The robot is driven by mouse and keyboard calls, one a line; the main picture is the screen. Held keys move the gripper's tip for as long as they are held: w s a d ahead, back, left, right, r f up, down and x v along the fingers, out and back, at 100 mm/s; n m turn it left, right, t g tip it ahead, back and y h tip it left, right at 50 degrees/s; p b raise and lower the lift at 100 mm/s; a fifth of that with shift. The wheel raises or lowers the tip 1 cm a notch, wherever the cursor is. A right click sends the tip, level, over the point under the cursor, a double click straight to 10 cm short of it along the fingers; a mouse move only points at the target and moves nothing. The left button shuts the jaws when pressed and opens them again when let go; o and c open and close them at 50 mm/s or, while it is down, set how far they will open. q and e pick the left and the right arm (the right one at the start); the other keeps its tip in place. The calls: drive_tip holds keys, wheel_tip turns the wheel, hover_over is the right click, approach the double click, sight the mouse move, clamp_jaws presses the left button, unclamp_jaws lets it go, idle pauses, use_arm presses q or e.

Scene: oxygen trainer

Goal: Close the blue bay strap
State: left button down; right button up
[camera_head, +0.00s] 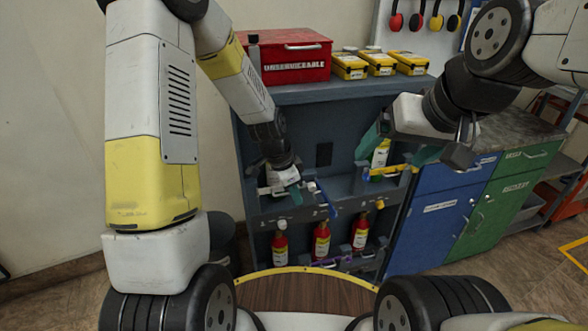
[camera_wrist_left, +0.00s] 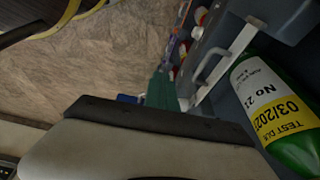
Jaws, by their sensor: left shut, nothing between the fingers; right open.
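The blue strap (camera_head: 327,198) shows in the head view at the middle shelf of the rack, as a slim blue bar slanting down and forward. Whether its end is latched cannot be made out. My left gripper (camera_head: 292,190) is just left of it, in front of the shelf, with its teal fingers shut and empty. These fingers (camera_wrist_left: 162,88) show in the left wrist view, close to a white handle-like bracket (camera_wrist_left: 208,68). My right gripper (camera_head: 398,152) is open, its teal fingers apart near the right-hand bay, with a yellow-labelled bottle (camera_head: 381,153) between and behind them.
A yellow strap (camera_head: 392,171) crosses the right bay. A green bottle (camera_wrist_left: 275,115) lies beside my left gripper in the wrist view. Red bottles (camera_head: 321,241) stand on the lower shelf. A red box (camera_head: 290,57) and yellow cases (camera_head: 380,63) sit on top.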

use_arm(q)
drive_tip(key=shift+w+d+f, duration=0.15)
drive_tip(key=shift+w+d, duration=0.1)
drive_tip(key=shift+d, duration=0.35)
drive_tip(key=shift+w+d+f, duration=0.2)
drive_tip(key=shift+w+d, duration=0.05)
drive_tip(key=shift+d, duration=0.35)
drive_tip(key=shift+w+d+f, duration=0.15)
drive_tip(key=shift+w+d, duration=0.1)
drive_tip(key=shift+d, duration=0.35)
drive_tip(key=shift+d, duration=0.2)
